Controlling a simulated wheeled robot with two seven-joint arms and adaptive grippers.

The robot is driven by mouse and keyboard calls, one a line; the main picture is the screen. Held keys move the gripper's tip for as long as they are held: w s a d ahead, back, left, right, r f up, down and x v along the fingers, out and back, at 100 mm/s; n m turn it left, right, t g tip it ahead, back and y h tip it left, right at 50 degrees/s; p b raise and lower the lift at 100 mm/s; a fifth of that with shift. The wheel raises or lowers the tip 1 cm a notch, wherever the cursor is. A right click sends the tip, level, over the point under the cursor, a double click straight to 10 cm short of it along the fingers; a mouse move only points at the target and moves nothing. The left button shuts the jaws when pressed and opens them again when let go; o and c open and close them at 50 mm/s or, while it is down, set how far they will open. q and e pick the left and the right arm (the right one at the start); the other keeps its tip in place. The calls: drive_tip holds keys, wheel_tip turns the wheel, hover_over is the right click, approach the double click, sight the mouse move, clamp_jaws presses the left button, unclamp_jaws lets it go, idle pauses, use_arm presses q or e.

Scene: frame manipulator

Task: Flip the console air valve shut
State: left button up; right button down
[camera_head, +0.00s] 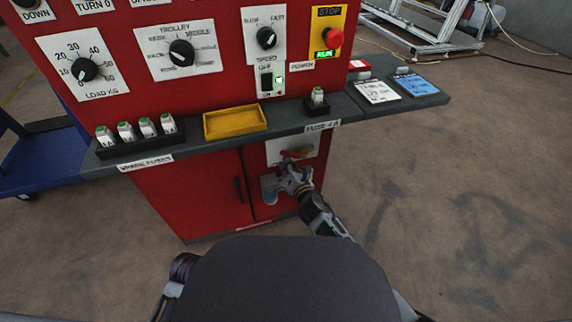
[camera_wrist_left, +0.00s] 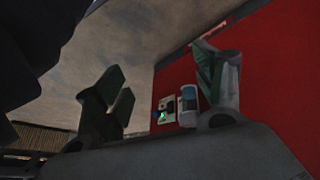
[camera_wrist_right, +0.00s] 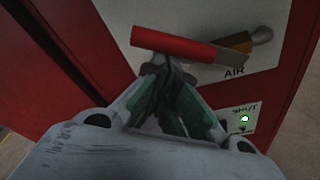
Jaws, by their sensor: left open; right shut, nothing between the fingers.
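The air valve has a red lever (camera_wrist_right: 175,43) on a white plate marked AIR (camera_wrist_right: 262,15). In the right wrist view the lever lies nearly level, sloping slightly down to the right, beside a brass-coloured body (camera_wrist_right: 235,42). The lever also shows small in the head view (camera_head: 294,153). My right gripper (camera_wrist_right: 167,72) is shut and empty, its fingertips just below the lever; I cannot tell whether they touch it. It also shows in the head view (camera_head: 290,168) in front of the cabinet. My left gripper (camera_wrist_left: 163,85) is open and empty.
Above the valve, a grey shelf (camera_head: 290,125) juts out, holding a yellow tray (camera_head: 235,122) and several green-topped pieces. Floor (camera_head: 460,190) to the right is clear. A blue cart (camera_head: 40,160) stands left.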

sight(289, 154)
use_arm(q)
drive_tip(key=shift+s+a+r+g+y+p, duration=0.55)
drive_tip(key=shift+a+r+p, duration=0.85)
drive_tip(key=shift+r, duration=2.35)
use_arm(e)
drive_tip(key=shift+w+d+r+m+y, duration=0.15)
drive_tip(key=shift+d+r+m, duration=0.1)
drive_tip(key=shift+r+m, duration=0.5)
drive_tip(key=shift+d+r+m+y, duration=0.1)
drive_tip(key=shift+d+r+m, duration=0.15)
drive_tip(key=shift+r+m, duration=0.45)
drive_tip(key=shift+w+d+r+m+y, duration=0.15)
drive_tip(key=shift+d+r+m, duration=0.2)
drive_tip(key=shift+m, duration=0.7)
use_arm(q)
drive_tip(key=shift+g+y, duration=0.25)
drive_tip(key=shift+g, duration=0.2)
drive_tip(key=p+x, duration=0.3)
drive_tip(key=x, duration=0.1)
drive_tip(key=shift+s+a+f, duration=0.2)
drive_tip(key=shift+s+a, duration=0.05)
drive_tip(key=shift+a, duration=0.1)
use_arm(e)
drive_tip(key=d+m, duration=0.1)
drive_tip(key=d+r+m, duration=0.1)
drive_tip(key=m, duration=0.1)
drive_tip(key=r+m, duration=0.1)
drive_tip(key=m, duration=0.1)
drive_tip(key=shift+w+d+r+t, duration=0.15)
drive_tip(key=shift+w+d+t, duration=0.25)
